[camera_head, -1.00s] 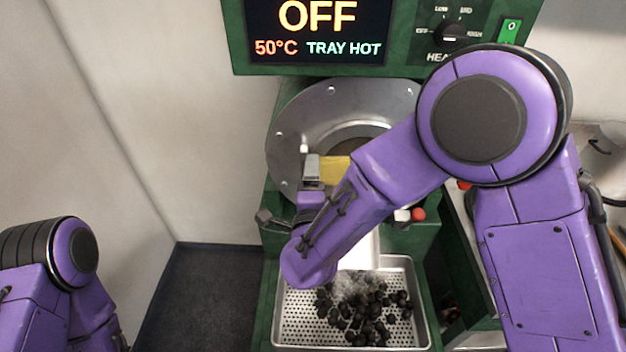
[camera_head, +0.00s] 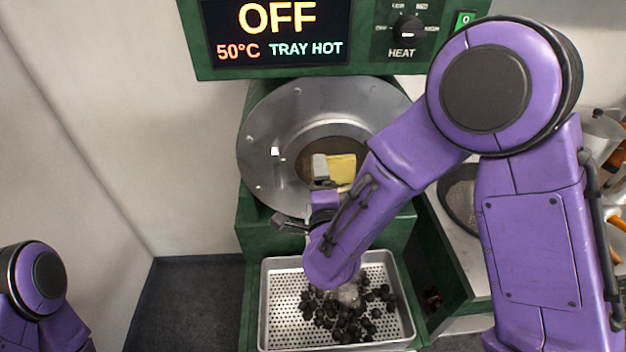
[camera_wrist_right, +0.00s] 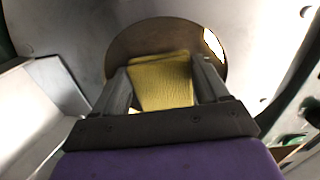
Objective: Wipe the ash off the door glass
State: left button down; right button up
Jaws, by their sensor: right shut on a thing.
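The round door glass (camera_head: 318,146) is a brownish disc inside a wide grey metal ring (camera_head: 262,142) on the green roaster. It also shows in the right wrist view (camera_wrist_right: 142,42), with a bright patch at its right edge. My right gripper (camera_head: 325,168) is shut on a yellow cloth (camera_head: 343,168) in front of the lower part of the glass. In the right wrist view the cloth (camera_wrist_right: 161,80) sits between both fingers and overlaps the glass; whether it touches I cannot tell. My left gripper is out of view; only part of my left arm shows at lower left.
A perforated metal tray (camera_head: 280,325) with dark chestnuts (camera_head: 345,318) and grey ash-like fluff stands below the door. The display (camera_head: 277,32) above reads OFF, 50°C, TRAY HOT. A counter with a dark round mesh (camera_head: 458,195) lies at right.

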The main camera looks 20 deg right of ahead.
aim_at(286, 170)
jog(key=shift+w+a+b, duration=0.15)
jog(key=shift+w+a, duration=0.2)
jog(key=shift+a, duration=0.8)
jog(key=shift+w+a+b, duration=0.1)
jog(key=shift+w+a, duration=0.2)
jog(key=shift+a, duration=0.85)
jog(key=shift+w+a+b, duration=0.15)
jog(key=shift+w+a, duration=0.2)
jog(key=shift+a, duration=0.8)
jog(key=shift+v, duration=2.95)
jog(key=shift+s, duration=0.1)
jog(key=v, duration=0.2)
jog(key=shift+s+a+p, duration=0.1)
jog(key=shift+s+p, duration=0.25)
jog(key=shift+s, duration=0.05)
